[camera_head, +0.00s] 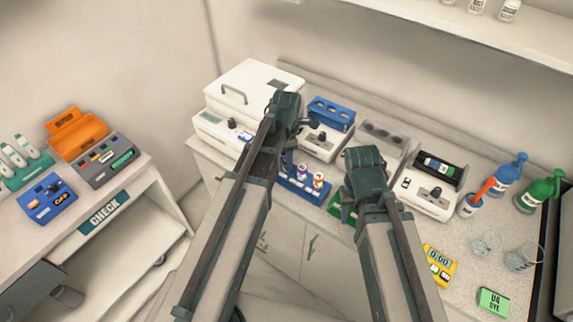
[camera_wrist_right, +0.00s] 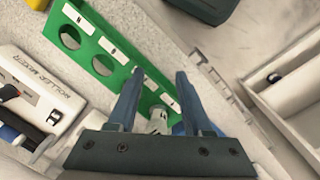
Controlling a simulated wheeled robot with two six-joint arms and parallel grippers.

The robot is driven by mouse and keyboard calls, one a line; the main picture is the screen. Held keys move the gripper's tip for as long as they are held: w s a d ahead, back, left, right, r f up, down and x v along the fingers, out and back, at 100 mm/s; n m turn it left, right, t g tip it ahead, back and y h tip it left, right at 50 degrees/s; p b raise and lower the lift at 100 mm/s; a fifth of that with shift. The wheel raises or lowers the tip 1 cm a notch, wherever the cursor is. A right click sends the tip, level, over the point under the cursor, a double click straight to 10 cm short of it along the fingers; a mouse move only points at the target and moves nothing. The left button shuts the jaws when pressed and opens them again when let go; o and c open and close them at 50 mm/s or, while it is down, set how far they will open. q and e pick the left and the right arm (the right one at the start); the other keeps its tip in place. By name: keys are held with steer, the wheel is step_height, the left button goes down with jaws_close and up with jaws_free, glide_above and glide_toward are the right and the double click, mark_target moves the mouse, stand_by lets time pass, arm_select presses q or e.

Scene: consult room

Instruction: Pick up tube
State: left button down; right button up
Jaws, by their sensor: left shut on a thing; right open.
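A green rack (camera_wrist_right: 107,52) with round holes and white letter labels fills the middle of the right wrist view. A pale tube top (camera_wrist_right: 158,116) shows at its near end. My right gripper (camera_wrist_right: 159,74) is open, and the tube top appears between its fingers. I cannot tell whether they touch it. In the head view the green rack (camera_head: 337,207) is mostly hidden behind my right arm. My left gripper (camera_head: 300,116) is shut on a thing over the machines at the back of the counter. What it holds is hidden by the gripper.
A blue rack (camera_head: 300,186) with capped vials stands left of the green rack. The roller mixer (camera_head: 428,196), blue bottle (camera_head: 508,174), green bottle (camera_head: 540,190) and glass beakers (camera_head: 520,258) are at right. A yellow timer (camera_head: 438,264) lies near the front.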

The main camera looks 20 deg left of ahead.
arm_select(q)
steer(key=shift+r, duration=0.15)
arm_select(e)
steer(key=shift+r, duration=0.15)
arm_select(q)
step_height(320, 180, up, 10)
steer(key=p, duration=1)
arm_select(e)
step_height(320, 180, up, 10)
